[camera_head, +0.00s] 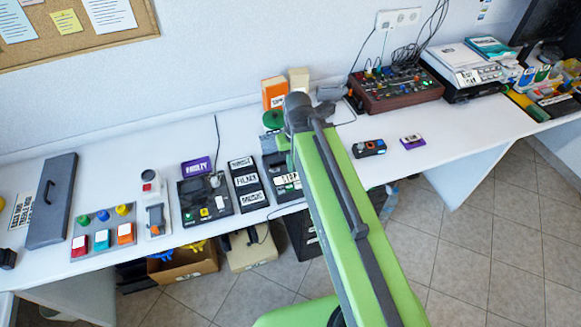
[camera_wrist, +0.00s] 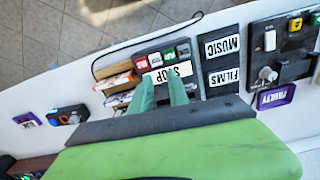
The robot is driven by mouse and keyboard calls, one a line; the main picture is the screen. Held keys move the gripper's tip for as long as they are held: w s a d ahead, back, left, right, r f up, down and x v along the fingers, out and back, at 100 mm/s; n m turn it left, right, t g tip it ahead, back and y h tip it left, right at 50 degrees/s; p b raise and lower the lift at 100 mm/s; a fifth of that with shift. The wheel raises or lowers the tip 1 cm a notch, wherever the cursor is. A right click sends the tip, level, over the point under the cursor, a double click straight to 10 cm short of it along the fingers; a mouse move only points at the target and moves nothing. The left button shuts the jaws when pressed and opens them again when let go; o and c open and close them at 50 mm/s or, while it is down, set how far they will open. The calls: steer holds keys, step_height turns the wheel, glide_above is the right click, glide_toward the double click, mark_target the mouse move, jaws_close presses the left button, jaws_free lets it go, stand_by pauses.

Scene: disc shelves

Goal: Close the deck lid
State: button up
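The deck (camera_head: 286,184) is a dark box with a STOP label and a row of small buttons along its front. It stands near the table's front edge, partly behind my arm in the head view. In the wrist view the deck (camera_wrist: 182,59) shows its white, red and green buttons. My gripper (camera_wrist: 161,76) has two green fingers apart, with nothing seen between them, over the deck by the STOP label. My gripper hides the deck's rear part in the wrist view.
FILMS and MUSIC trays (camera_head: 247,184) stand left of the deck. Beyond them is a dark switch panel (camera_head: 205,199) with a purple FAULTY tag (camera_head: 196,167). An orange box (camera_head: 274,93) stands behind. Disc cases (camera_wrist: 119,83) lie beside the deck.

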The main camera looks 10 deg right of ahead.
steer(key=shift+n+t, duration=0.3)
steer(key=shift+n, duration=0.1)
steer(key=w, duration=0.4)
steer(key=w+r+p, duration=0.1)
steer(key=w, duration=0.8)
steer(key=shift+w+d+r+p, duration=0.1)
steer(key=shift+w+r+p, duration=0.2)
jaws_close()
steer(key=w+d+r+p, duration=0.1)
steer(key=w+r+p, duration=0.3)
steer(key=w, duration=0.8)
step_height(320, 180, down, 10)
steer(key=b, duration=1)
steer(key=s, duration=0.2)
steer(key=s+d+r+p, duration=0.1)
steer(key=shift+s, duration=0.25)
